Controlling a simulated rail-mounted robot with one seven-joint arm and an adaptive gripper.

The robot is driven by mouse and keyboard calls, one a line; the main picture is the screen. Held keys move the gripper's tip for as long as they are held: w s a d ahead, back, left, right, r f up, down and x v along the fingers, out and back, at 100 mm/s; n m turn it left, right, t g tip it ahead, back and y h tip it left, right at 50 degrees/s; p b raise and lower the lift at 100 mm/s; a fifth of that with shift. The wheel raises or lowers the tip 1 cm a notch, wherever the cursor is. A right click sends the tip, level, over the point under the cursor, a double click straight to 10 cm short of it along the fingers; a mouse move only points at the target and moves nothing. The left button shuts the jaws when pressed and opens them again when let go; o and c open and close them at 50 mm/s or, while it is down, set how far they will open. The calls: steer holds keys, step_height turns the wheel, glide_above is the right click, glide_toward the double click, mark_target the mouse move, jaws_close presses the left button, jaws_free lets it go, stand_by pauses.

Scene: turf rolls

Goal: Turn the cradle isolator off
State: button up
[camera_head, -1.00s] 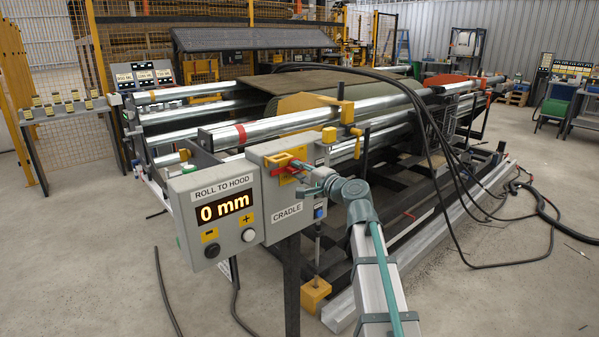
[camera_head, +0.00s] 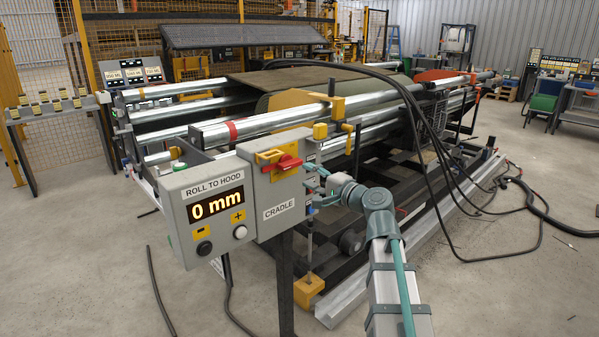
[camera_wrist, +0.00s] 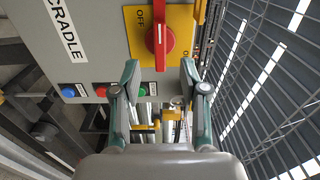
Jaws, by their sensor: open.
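The cradle isolator is a red rotary handle (camera_head: 287,163) on a yellow plate (camera_head: 268,156), on the front of the grey CRADLE box (camera_head: 278,192). In the wrist view the red handle (camera_wrist: 160,38) stands near the top centre, its grip lying across the box face toward the right side of the box. The word OFF shows on the yellow plate (camera_wrist: 180,20) beside it. My gripper (camera_head: 313,181) is just right of the handle, apart from it. In the wrist view my gripper (camera_wrist: 160,72) is open and empty, its fingers either side of the handle's end.
A ROLL TO HOOD display box (camera_head: 207,210) reading 0 mm adjoins the CRADLE box. Blue (camera_wrist: 68,91), red (camera_wrist: 101,90) and green (camera_wrist: 141,91) buttons sit on the box's side edge. Rollers (camera_head: 275,122) lie behind. Black cables (camera_head: 437,150) hang at right.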

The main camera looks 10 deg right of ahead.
steer(key=shift+v, duration=1.65)
